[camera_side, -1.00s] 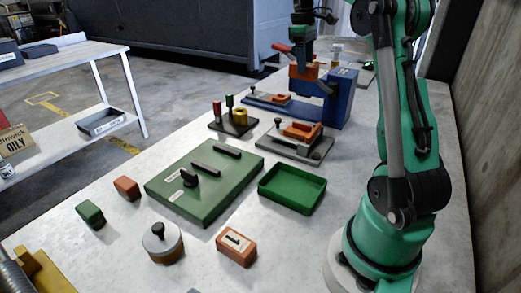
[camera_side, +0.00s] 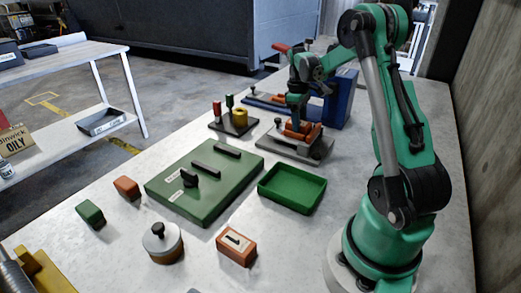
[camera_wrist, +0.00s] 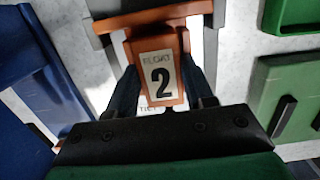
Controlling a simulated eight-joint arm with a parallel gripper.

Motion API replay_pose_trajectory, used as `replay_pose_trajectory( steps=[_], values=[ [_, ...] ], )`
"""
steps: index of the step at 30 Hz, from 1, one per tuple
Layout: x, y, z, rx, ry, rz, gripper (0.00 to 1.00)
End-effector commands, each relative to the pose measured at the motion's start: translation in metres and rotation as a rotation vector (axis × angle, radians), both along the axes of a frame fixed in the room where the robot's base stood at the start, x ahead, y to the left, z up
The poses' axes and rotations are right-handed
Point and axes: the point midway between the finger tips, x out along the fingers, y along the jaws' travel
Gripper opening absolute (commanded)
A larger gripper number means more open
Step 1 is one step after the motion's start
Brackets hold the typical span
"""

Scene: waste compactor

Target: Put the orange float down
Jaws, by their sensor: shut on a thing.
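The orange float (camera_wrist: 161,45), with a white label reading "FLOAT" and "2", sits between the two dark fingers of my gripper (camera_wrist: 163,88) in the wrist view. In the side view my gripper (camera_side: 296,115) points down over the grey fixture plate (camera_side: 272,143). Orange (camera_side: 303,128) shows at its fingertips, low over that plate. The fingers are shut on the float. I cannot tell whether the float touches the plate or the orange part there. Part of another label shows below the float in the wrist view.
The blue press (camera_side: 341,100) stands close behind my gripper. A green tray (camera_side: 292,207) and a green board (camera_side: 215,203) lie in front. A small rack (camera_side: 234,128) with a yellow ring is to the left.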

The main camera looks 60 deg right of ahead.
Motion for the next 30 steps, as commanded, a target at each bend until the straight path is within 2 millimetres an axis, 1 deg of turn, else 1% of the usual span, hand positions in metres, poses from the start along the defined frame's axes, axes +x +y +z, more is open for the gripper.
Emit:
replay_pose_trajectory(
  steps=[5,9,10,13,17,20,23,30],
  values=[
    [0.0,0.0,0.0,0.0,0.0,0.0,0.0],
    [0.0,0.0,-0.004,0.0,0.0,0.0,0.0],
    [0.0,0.0,-0.004,0.0,0.0,0.0,0.49],
    [0.0,0.0,-0.004,0.0,0.0,0.0,0.78],
    [0.0,0.0,-0.002,0.0,-0.001,0.0,0.78],
    [0.001,0.0,0.006,0.0,-0.001,0.0,0.78],
    [0.003,0.0,0.022,0.0,0.0,0.0,0.78],
    [0.009,0.0,0.074,0.0,0.0,0.001,0.78]
  ],
)
